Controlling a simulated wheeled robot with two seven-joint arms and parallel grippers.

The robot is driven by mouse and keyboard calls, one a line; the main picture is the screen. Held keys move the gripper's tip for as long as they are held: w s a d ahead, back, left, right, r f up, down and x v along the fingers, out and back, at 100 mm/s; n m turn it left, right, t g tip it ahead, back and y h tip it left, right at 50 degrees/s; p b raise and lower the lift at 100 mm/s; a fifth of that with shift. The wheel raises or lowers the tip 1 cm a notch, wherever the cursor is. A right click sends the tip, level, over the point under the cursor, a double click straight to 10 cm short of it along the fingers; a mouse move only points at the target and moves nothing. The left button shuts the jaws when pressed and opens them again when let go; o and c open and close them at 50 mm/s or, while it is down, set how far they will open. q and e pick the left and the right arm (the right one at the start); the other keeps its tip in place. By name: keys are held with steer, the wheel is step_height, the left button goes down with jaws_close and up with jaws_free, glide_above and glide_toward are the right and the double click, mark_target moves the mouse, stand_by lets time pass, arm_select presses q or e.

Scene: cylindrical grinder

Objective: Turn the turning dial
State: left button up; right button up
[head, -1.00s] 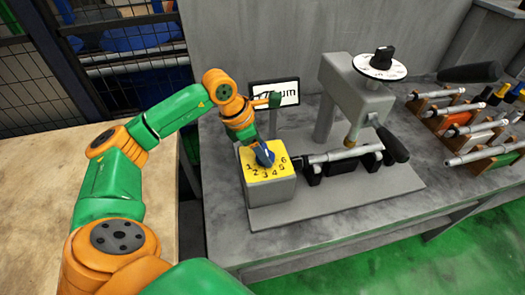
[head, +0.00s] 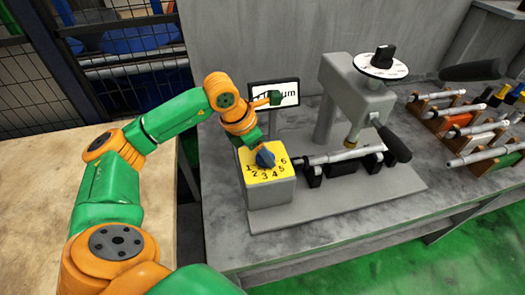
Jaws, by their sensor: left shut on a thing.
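The fingertips are small and partly hidden. My right gripper is not in view.
The grinder (head: 350,95) stands right of the dial, with a black knob on a white disc and a black handle. A small sign (head: 284,92) is behind my wrist. Racks with metal shafts (head: 450,110) stand at the right. A wooden table (head: 50,170) is at left.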

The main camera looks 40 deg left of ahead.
arm_select(q)
steer(key=o, duration=1.3)
steer(key=shift+r, duration=0.1)
steer(key=b+v, duration=0.1)
steer(key=v, duration=0.6)
